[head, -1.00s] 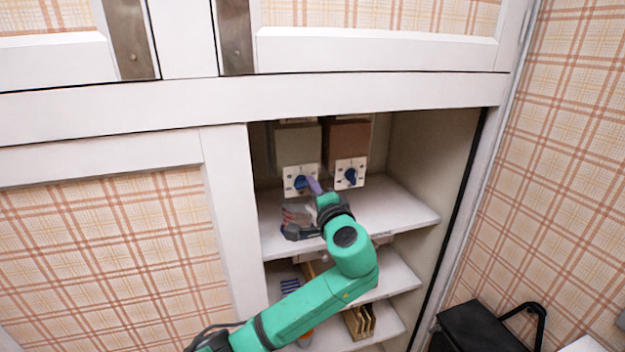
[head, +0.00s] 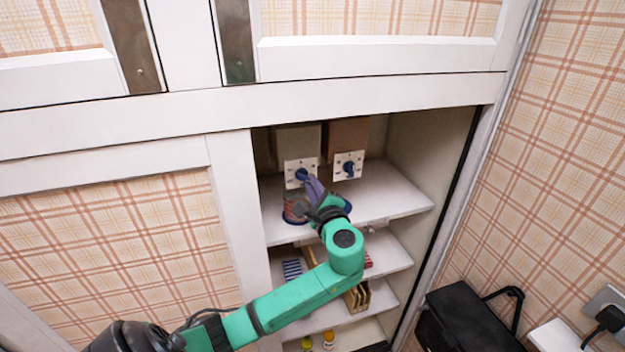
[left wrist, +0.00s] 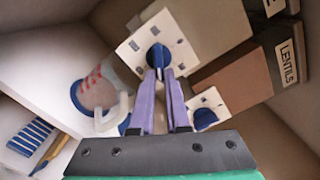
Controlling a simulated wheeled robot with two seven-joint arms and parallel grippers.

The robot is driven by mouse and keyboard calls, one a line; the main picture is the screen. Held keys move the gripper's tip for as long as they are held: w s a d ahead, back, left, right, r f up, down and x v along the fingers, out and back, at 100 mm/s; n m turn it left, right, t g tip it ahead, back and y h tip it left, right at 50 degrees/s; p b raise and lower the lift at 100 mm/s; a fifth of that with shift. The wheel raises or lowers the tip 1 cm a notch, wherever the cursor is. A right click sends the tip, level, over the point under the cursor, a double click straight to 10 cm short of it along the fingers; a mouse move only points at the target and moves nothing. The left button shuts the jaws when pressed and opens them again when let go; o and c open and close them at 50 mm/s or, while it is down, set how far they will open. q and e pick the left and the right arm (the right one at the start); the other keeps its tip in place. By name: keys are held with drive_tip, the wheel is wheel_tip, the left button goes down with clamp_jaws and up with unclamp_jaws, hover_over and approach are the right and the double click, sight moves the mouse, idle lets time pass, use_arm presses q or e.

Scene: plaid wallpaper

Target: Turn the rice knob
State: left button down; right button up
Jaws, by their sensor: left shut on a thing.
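The beige dispenser (head: 297,140) stands on the cupboard's upper shelf and has a white plate with a blue knob (head: 301,174). Beside it on the right is a brown dispenser (head: 346,138) with its own blue knob (head: 349,169); its label reads LENTILS in the left wrist view (left wrist: 287,60). The beige one's label is cut off, so I cannot read "rice". My left gripper (head: 308,181) has its purple fingers shut on the beige dispenser's knob, which also shows between the fingertips in the left wrist view (left wrist: 157,56). My right gripper is out of view.
A patterned mug (left wrist: 95,85) stands on the shelf (head: 385,205) below the beige dispenser, close to my fingers. Lower shelves hold small items, including a wooden rack (head: 357,297). The cupboard's side wall (head: 430,140) bounds the right. A black bin (head: 465,318) stands outside.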

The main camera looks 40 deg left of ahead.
use_arm(q)
drive_tip(key=shift+f, duration=0.1)
idle(0.4)
drive_tip(key=c, duration=0.9)
unclamp_jaws()
drive_tip(key=b+v, duration=0.5)
drive_tip(key=v, duration=0.9)
drive_tip(key=shift+d, duration=0.25)
drive_tip(key=shift+s, duration=0.15)
